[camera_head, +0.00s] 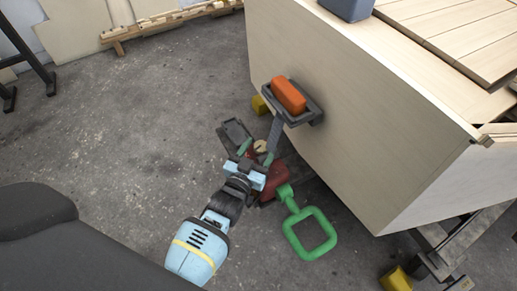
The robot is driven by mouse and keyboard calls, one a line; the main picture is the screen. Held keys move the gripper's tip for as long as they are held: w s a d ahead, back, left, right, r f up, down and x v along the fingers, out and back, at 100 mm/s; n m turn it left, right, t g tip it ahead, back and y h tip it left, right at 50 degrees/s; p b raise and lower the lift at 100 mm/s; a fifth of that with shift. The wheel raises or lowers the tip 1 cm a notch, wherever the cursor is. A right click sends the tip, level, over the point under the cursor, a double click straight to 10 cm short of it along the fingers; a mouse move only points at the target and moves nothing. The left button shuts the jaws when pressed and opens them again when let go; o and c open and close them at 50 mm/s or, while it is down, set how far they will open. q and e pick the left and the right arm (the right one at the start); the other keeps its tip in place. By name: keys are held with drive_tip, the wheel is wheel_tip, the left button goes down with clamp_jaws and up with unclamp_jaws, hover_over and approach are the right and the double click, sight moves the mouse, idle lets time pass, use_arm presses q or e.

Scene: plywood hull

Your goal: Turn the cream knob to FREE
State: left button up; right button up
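The cream knob (261,146) is small in the head view, low beside the plywood hull. My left gripper (256,154) reaches toward it from below in the picture. Its two green-tipped fingers are spread apart, with the knob near their tips. I cannot tell whether either finger touches the knob. The knob's mark and any FREE lettering are too small to read. The part that bears the knob is mostly hidden by the gripper. My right gripper is not in view.
The plywood hull (345,130) fills the right. An orange block (289,95) sits in a dark bracket on its side, just above the gripper. A red part (273,187) and green square loop (310,235) are close on the right. Concrete floor (130,140) is open on the left.

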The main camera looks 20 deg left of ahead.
use_arm(q)
drive_tip(key=shift+s, duration=0.25)
drive_tip(key=s+p, duration=0.2)
drive_tip(key=s, duration=0.4)
drive_tip(key=shift+s+a+r, duration=0.1)
drive_tip(key=shift+s+a, duration=0.05)
drive_tip(key=shift+s, duration=0.5)
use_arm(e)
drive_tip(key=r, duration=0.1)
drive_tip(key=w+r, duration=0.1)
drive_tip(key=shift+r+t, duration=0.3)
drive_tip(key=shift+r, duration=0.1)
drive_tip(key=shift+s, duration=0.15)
